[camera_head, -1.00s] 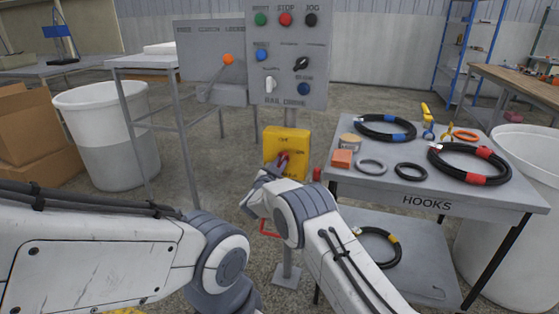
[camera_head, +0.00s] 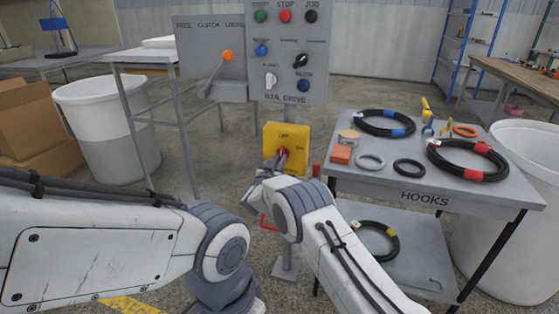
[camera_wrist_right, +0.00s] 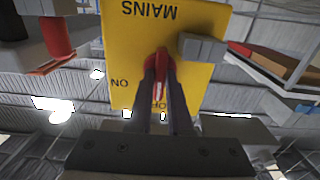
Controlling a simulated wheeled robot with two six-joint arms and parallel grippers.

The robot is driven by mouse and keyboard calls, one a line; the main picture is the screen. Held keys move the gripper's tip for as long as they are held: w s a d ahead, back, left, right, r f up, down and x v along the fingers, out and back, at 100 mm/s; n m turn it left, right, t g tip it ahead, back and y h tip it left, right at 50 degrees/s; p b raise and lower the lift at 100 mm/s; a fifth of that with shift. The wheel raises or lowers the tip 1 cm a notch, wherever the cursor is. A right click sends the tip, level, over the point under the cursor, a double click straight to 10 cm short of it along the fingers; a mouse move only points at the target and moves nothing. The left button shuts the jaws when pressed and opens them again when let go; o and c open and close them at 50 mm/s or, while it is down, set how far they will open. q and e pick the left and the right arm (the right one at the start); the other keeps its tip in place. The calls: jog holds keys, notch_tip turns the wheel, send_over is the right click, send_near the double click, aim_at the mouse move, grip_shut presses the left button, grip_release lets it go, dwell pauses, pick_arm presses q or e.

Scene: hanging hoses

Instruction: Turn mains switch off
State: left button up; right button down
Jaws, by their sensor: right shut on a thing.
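The mains switch is a yellow box (camera_head: 286,141) on the grey post below the control panel. Its red handle (camera_head: 284,152) sits at the middle of the front. The right wrist view shows the yellow plate (camera_wrist_right: 125,55) upside down, with MAINS, ON and a partly covered OFF. My right gripper (camera_head: 279,157) is shut on the red handle, one dark finger on each side of it in the wrist view (camera_wrist_right: 161,80). There the handle (camera_wrist_right: 161,62) looks roughly in line with OFF; its exact angle is hard to tell. My left gripper is out of view.
The rail drive panel (camera_head: 287,50) stands above the switch, with the clutch lever (camera_head: 216,73) to its left. A hooks table (camera_head: 400,182) with several hoses stands close on the right. A white bin (camera_head: 107,130) stands at left.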

jog(key=shift+a, duration=0.1)
jog(key=c, duration=0.8)
grip_release()
jog(key=shift+c, duration=0.2)
jog(key=shift+s, duration=0.1)
jog(key=v, duration=1)
jog(key=shift+p, duration=0.4)
jog(key=shift+s, duration=0.1)
